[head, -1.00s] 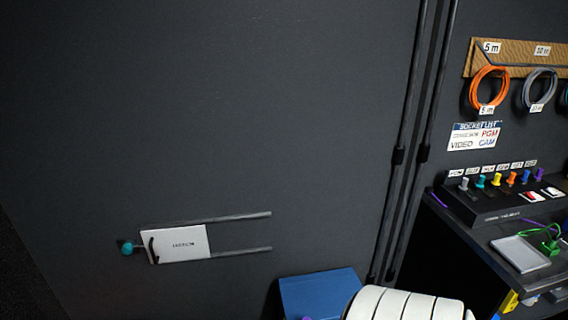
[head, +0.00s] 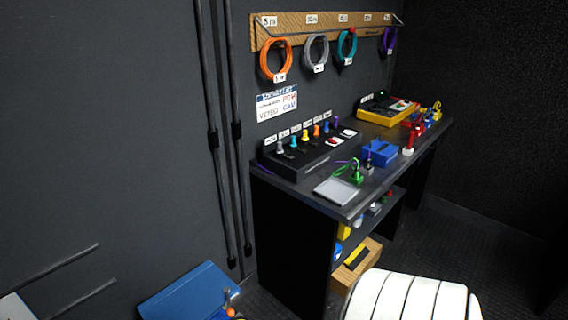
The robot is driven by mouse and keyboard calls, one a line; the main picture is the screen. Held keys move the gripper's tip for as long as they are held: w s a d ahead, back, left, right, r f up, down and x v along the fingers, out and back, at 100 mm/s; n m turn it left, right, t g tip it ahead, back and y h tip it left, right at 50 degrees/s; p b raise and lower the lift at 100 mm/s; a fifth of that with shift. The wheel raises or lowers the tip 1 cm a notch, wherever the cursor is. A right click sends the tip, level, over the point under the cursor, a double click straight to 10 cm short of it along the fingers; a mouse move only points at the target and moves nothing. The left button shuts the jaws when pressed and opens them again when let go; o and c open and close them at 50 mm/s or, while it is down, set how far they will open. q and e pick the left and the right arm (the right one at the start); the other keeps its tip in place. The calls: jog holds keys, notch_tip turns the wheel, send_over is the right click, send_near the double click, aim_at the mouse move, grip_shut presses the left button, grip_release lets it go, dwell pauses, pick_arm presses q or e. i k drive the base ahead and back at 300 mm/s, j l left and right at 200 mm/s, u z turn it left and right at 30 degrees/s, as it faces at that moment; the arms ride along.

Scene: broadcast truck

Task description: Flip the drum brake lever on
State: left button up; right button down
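A blue slab-like housing (head: 183,292) stands low against the wall at the bottom left of the head view. At its right end a small upright lever with an orange knob (head: 230,311) shows at the picture's bottom edge. I cannot tell if it is the drum brake lever, nor how it is set, and its lower part is cut off. No drum can be made out. Neither of my grippers is in view; a white ribbed part at the bottom right seems to be my own.
A dark desk (head: 281,180) holds a switch panel (head: 310,155), a grey tray (head: 337,191), a blue box (head: 380,152) and a yellow case (head: 388,110). Coiled cables hang from a wooden rack (head: 328,31) above. A wooden crate (head: 357,266) sits under the desk. Dark floor is clear at right.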

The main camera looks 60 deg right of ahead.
aim_at(230, 311)
jog(key=z, duration=1.3)
